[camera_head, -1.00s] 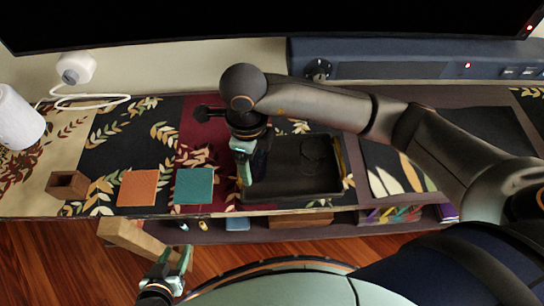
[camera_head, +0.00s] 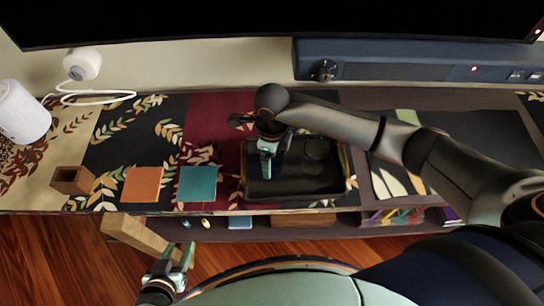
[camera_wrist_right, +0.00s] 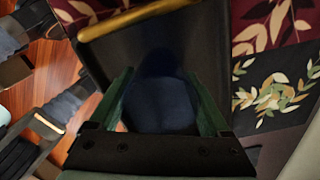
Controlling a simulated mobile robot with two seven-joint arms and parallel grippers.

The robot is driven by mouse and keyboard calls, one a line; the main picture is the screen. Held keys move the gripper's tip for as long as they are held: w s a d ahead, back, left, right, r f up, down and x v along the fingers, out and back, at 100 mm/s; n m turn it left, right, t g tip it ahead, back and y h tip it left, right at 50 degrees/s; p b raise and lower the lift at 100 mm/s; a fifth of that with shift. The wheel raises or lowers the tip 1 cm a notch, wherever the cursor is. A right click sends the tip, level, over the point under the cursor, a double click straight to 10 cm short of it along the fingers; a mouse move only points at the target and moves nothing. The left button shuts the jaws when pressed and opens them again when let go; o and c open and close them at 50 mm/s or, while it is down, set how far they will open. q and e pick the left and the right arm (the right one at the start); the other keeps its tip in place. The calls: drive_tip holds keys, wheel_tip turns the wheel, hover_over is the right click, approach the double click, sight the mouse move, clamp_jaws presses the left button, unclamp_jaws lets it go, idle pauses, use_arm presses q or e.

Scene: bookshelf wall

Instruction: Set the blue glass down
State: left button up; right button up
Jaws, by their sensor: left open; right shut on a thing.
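The dark blue glass (camera_wrist_right: 160,105) sits between the fingers of my right gripper (camera_wrist_right: 157,82) in the right wrist view. In the head view my right gripper (camera_head: 267,168) points down over the left part of the black tray (camera_head: 347,190). The glass is hard to make out there against the dark tray. I cannot tell whether its base touches the tray floor. My left gripper (camera_head: 172,262) is open and empty, low in front of the shelf edge.
An orange square (camera_head: 142,184) and a teal square (camera_head: 197,184) lie left of the tray. A small wooden box (camera_head: 72,180) stands further left, near a white cylinder (camera_head: 22,112). A wooden beam (camera_head: 135,235) is close to my left gripper. A dark screen (camera_head: 270,20) overhangs the back.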

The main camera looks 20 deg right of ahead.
drive_tip(key=shift+f, duration=0.2)
drive_tip(key=o, duration=1.4)
wheel_tip(320, 180, up, 12)
drive_tip(key=shift+r, duration=0.25)
